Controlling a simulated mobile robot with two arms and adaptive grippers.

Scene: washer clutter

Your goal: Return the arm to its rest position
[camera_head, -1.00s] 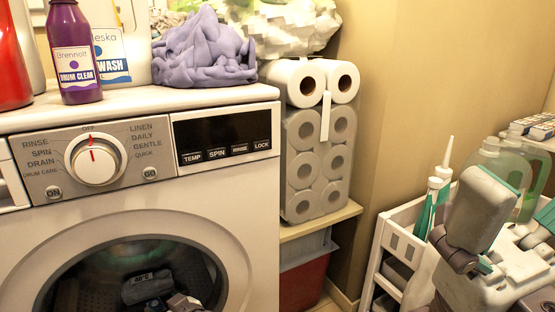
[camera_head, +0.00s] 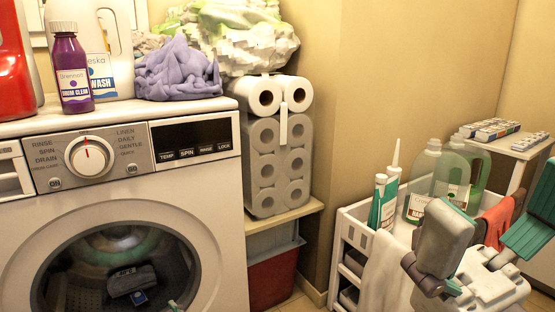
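My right gripper (camera_head: 494,222) is at the lower right, in front of the white cart. Its grey finger and its teal-padded finger stand well apart, and nothing shows held between them. Of my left gripper, only a small grey and teal tip (camera_head: 173,305) seems to show at the bottom edge, in front of the washer door. The rest is cut off, so I cannot tell whether it is open or shut. The white washer (camera_head: 214,166) stands at the left. A dark item (camera_head: 132,280) shows within its round door opening.
A purple bottle (camera_head: 70,65), a white jug (camera_head: 110,50) and a purple cloth (camera_head: 180,72) stand or lie on the washer. Paper rolls (camera_head: 264,135) are stacked beside it. The white cart (camera_head: 351,228) holds bottles (camera_head: 425,178). A red cloth (camera_head: 499,221) is behind my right gripper.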

